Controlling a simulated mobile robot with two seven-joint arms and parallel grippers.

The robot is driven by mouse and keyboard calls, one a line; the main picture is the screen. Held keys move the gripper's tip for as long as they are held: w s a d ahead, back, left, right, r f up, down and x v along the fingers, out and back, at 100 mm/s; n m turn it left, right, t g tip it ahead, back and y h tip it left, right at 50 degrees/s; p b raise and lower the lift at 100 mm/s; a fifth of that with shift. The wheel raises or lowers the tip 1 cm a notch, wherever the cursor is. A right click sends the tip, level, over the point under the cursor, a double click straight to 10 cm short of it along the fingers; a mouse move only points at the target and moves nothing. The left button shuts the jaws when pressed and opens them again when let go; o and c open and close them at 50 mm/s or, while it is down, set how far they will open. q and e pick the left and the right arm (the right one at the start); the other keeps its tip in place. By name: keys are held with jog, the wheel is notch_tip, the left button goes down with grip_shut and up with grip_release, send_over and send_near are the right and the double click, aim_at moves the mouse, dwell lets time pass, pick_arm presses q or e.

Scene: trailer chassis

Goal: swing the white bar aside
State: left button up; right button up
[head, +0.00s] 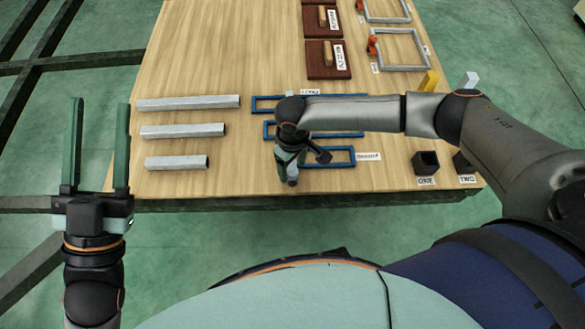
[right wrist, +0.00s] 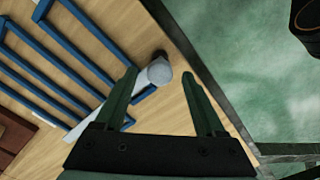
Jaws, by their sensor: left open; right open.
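A pale white bar (right wrist: 142,96) with a round end (right wrist: 160,71) shows in the right wrist view, close to the blue frames. The round end appears between my right gripper's fingertips (right wrist: 159,72), with a gap on both sides. The left finger hides part of the bar. In the head view my right gripper (head: 290,172) points down at the table's front edge by the blue frames, and my arm hides most of the bar. My right gripper is open. My left gripper (head: 98,103) is open and empty, beyond the table's left edge.
Three grey bars (head: 187,103) lie left on the wooden table (head: 225,60). Blue frames (head: 340,150) lie mid-front. Dark cups (head: 426,162), a yellow block (head: 429,82) and a white block (head: 469,80) stand right. Brown boards (head: 320,68) and grey frames (head: 400,48) are behind.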

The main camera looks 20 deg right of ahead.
pick_arm(q)
jog(key=shift+s+d+r+m+h, duration=0.15)
jog(key=shift+s+r+m+h, duration=0.7)
jog(key=shift+r+h, duration=0.25)
pick_arm(e)
jog(key=shift+f, duration=0.6)
jog(key=shift+c, duration=0.4)
pick_arm(q)
jog(key=shift+y, duration=0.3)
pick_arm(e)
grip_shut()
